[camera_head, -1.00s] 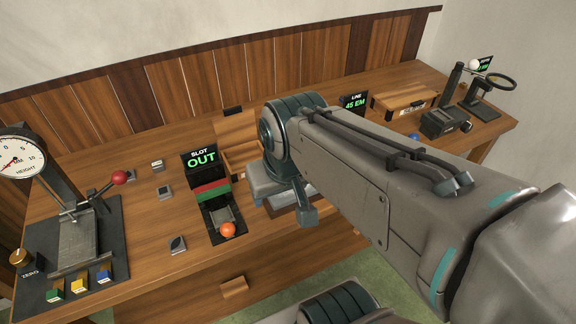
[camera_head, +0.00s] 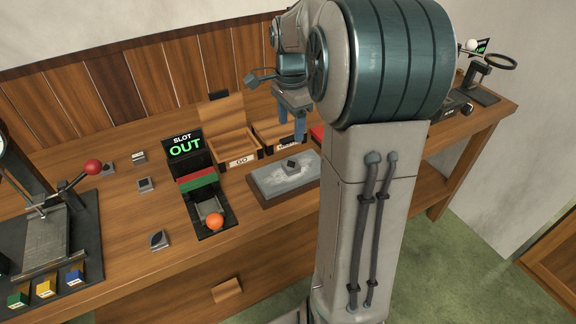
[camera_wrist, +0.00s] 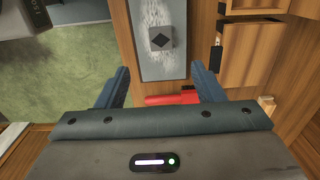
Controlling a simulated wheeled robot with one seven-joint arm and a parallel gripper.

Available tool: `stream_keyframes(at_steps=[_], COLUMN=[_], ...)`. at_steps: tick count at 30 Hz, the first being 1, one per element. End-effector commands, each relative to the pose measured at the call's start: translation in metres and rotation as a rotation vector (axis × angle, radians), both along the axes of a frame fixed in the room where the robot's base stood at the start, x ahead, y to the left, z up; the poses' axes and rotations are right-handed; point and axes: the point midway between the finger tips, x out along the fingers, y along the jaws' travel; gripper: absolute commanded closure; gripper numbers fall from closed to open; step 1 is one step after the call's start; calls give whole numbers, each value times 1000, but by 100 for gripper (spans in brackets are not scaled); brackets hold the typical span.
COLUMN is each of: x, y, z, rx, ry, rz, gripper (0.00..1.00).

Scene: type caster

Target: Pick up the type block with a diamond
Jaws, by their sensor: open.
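A small dark type block (camera_head: 290,165) sits on the grey dusted slab (camera_head: 268,184) in the head view. In the wrist view the same block (camera_wrist: 162,41) shows a black diamond on its face and lies on the slab (camera_wrist: 158,70). My gripper (camera_head: 292,134) hangs above the back of the slab, apart from the block. In the wrist view my gripper (camera_wrist: 160,72) is open and empty, its fingers spread either side of the slab, with the block ahead of them.
Several other small blocks, one of them here (camera_head: 159,239), lie on the bench at left.

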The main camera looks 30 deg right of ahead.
Motion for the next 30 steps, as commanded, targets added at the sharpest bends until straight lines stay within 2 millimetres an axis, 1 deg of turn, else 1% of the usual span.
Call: stream_keyframes(at_steps=[6, 9, 12, 17, 20, 24, 27, 30], x=[-1, -1, -1, -1, -1, 0, 1, 1], y=[-1, -1, -1, -1, -2, -3, -3, -3], z=[-43, -60, -73, -82, -94, -115, -126, -131], rx=[3, 2, 2, 1, 3, 3, 2, 1], ry=[6, 4, 4, 2, 5, 5, 3, 1], rz=[-3, -1, -2, -2, 0, -1, 0, 0], gripper=[38, 38, 38, 38, 38, 38, 38, 38])
